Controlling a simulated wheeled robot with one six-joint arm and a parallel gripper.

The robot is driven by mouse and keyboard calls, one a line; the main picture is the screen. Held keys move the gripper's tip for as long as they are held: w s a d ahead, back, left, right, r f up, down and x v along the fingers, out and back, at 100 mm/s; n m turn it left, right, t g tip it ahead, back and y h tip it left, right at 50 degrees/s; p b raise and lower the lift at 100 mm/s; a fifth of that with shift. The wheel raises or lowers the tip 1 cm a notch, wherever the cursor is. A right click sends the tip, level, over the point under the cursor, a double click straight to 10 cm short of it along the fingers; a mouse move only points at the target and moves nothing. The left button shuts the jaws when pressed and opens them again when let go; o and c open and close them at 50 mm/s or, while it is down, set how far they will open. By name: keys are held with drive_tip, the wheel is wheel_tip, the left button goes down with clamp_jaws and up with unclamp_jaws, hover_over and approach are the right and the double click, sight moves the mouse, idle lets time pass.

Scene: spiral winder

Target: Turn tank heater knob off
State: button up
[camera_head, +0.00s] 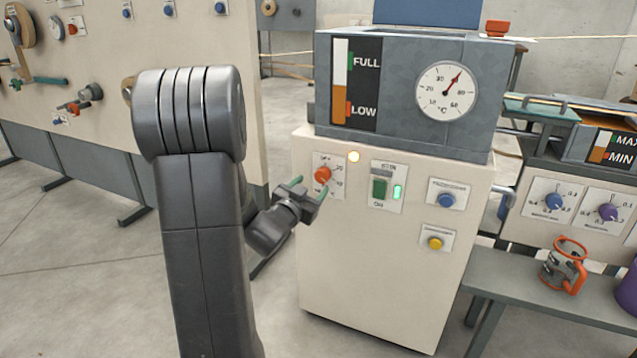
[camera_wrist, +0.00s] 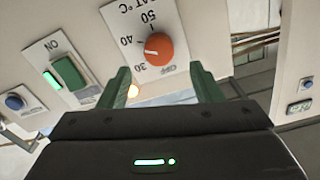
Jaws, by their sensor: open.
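The heater knob (camera_head: 322,175) is a round orange-red dial on a white plate on the front of the cream cabinet. My gripper (camera_head: 309,190) is open in front of the knob. In the wrist view its green fingers (camera_wrist: 160,70) stand apart, with the knob just beyond and between their tips. I see no clear contact. A small orange lamp (camera_head: 353,156) beside the plate is lit.
A green switch (camera_head: 379,188) with a lit green light sits right of the knob. Blue (camera_head: 446,200) and yellow (camera_head: 435,243) buttons are farther right. Above is the grey tank (camera_head: 400,137) with a temperature dial (camera_head: 445,90).

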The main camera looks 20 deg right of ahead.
sight(321, 177)
drive_tip(key=b+x, duration=0.1)
drive_tip(key=x, duration=0.4)
drive_tip(key=shift+w+d, duration=0.2)
drive_tip(key=shift+d, duration=0.1)
drive_tip(key=c, duration=1)
